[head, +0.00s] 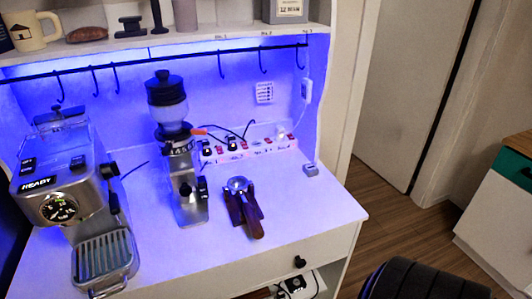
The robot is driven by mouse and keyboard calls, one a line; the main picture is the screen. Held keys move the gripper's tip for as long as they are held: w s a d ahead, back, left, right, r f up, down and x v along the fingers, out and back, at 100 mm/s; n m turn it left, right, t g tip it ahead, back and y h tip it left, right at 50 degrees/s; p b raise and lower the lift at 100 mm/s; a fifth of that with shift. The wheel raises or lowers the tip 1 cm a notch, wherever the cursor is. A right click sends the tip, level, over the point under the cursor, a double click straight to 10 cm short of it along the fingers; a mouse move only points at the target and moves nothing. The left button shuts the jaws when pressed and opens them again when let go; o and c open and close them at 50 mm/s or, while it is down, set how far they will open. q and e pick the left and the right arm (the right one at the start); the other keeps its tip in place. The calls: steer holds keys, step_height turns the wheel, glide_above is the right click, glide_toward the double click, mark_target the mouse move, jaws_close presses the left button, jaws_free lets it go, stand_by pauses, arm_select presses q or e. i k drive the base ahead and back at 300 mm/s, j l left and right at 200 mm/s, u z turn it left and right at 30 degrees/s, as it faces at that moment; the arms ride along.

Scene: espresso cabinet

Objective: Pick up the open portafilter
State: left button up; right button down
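The portafilter (238,184) lies on the white counter right of the grinder. Its round metal basket faces up at the back. Dark reddish-brown parts extend toward the counter's front; I cannot tell which are its handle and which may be a holder under it. Neither of my grippers shows in the head view.
The grinder (187,190) stands just left of the portafilter, and the espresso machine (70,185) is at the far left. A power strip (250,149) with cables lies behind. The counter is clear right of the portafilter.

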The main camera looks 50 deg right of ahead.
mark_target(237, 186)
steer(key=z, duration=1.3)
